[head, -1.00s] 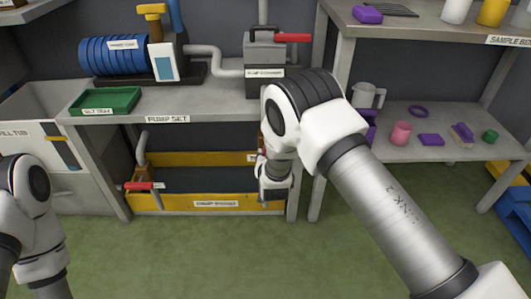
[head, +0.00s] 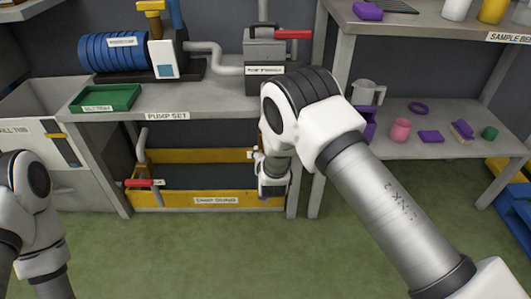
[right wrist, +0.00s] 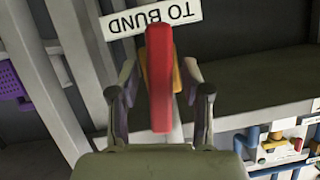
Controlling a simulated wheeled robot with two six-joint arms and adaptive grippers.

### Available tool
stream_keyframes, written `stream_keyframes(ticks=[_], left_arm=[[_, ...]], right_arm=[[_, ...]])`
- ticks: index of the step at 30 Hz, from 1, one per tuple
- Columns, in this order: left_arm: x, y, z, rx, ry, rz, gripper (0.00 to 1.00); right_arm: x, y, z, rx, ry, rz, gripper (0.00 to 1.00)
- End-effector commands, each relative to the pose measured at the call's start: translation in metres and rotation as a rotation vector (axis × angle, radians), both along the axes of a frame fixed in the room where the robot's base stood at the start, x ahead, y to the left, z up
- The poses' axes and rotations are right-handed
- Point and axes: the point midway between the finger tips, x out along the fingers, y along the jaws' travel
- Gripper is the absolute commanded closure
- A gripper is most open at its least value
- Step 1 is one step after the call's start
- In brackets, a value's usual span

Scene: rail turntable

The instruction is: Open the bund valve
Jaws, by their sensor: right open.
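The bund valve's red lever (right wrist: 159,80) shows in the right wrist view, below a white label (right wrist: 152,18) that reads "TO BUND" upside down. A yellow part shows behind the lever. My right gripper (right wrist: 160,88) is open, with one finger on each side of the lever. I cannot tell whether either finger touches it. In the head view my right arm covers this lever, and my right wrist (head: 273,178) is at the right end of the yellow bund (head: 180,201). My left arm shows at the left edge, but its gripper is out of view.
Another red lever (head: 140,183) is at the bund's left end. A third red lever (head: 293,34) is on the grey box above the pump bench (head: 215,98). A bench leg (head: 296,190) stands just right of my wrist. Green floor in front is clear.

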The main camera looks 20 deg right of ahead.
Motion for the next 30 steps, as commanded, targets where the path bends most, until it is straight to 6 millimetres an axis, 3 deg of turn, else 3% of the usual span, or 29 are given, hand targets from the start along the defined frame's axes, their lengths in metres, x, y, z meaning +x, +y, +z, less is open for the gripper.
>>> stream_keyframes(ticks=[4,13,27,30], left_arm=[[0.000,0.000,0.000,0.000,0.000,0.000,0.52],[0.000,0.000,0.000,0.000,0.000,0.000,0.52],[0.000,0.000,0.000,0.000,0.000,0.000,0.52],[0.000,0.000,0.000,0.000,0.000,0.000,0.52]], right_arm=[[-0.012,0.003,0.005,0.000,0.002,0.002,0.52],[-0.062,0.014,0.025,-0.002,0.002,0.001,0.52],[-0.068,0.014,0.028,0.000,0.000,0.000,0.52],[-0.071,0.013,0.020,0.002,0.015,-0.004,0.52]])
